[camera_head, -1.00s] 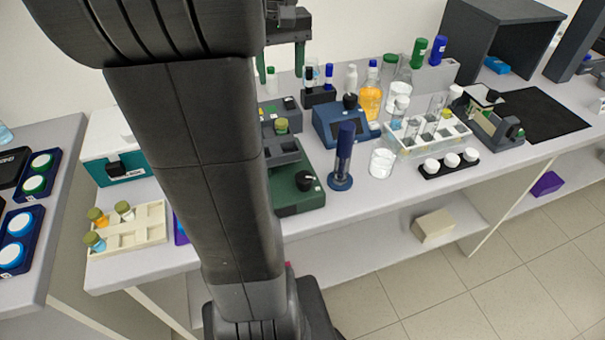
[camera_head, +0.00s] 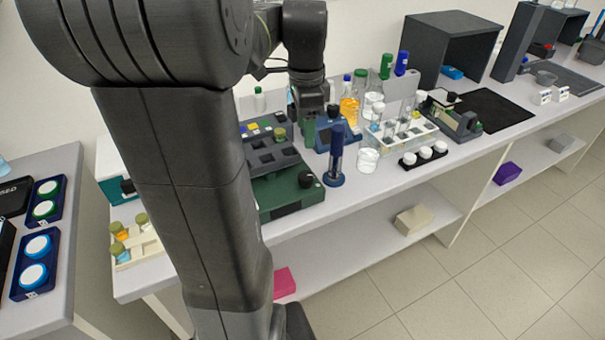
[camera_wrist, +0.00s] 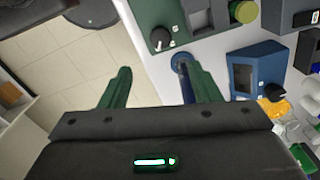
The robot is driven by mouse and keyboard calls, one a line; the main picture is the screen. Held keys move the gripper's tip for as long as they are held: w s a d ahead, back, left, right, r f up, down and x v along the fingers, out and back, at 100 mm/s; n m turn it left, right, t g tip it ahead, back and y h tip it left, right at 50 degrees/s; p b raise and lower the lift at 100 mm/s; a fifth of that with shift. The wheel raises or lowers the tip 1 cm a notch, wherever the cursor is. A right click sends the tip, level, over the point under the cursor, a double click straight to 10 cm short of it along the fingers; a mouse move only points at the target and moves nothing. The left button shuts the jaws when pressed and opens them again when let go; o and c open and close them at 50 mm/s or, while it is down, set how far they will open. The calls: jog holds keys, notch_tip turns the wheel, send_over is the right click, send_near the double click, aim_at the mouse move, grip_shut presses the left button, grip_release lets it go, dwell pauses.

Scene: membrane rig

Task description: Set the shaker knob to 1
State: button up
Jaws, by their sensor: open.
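The shaker (camera_head: 290,196) has a dark green base and a grey block on top. Its black knob (camera_head: 305,179) sits at the front right corner. In the wrist view the knob (camera_wrist: 160,38) shows a pale pointer mark; I cannot read its scale. My gripper (camera_head: 318,128) hangs above the bench, behind and above the knob in the head view. In the wrist view my gripper (camera_wrist: 157,66) has its green fingers wide apart with nothing held. The knob lies beyond the fingertips, apart from them.
A dark blue upright tool on a round base (camera_head: 337,158) stands right beside the shaker, partly behind the right finger in the wrist view. A blue device (camera_wrist: 257,72), a beaker (camera_head: 367,160) and a tube rack (camera_head: 410,142) stand farther right. The floor in front is clear.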

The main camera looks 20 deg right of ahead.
aim_at(305, 175)
notch_tip(305, 175, down, 13)
jog(key=shift+f, duration=0.15)
dwell(0.4)
jog(key=c, duration=1)
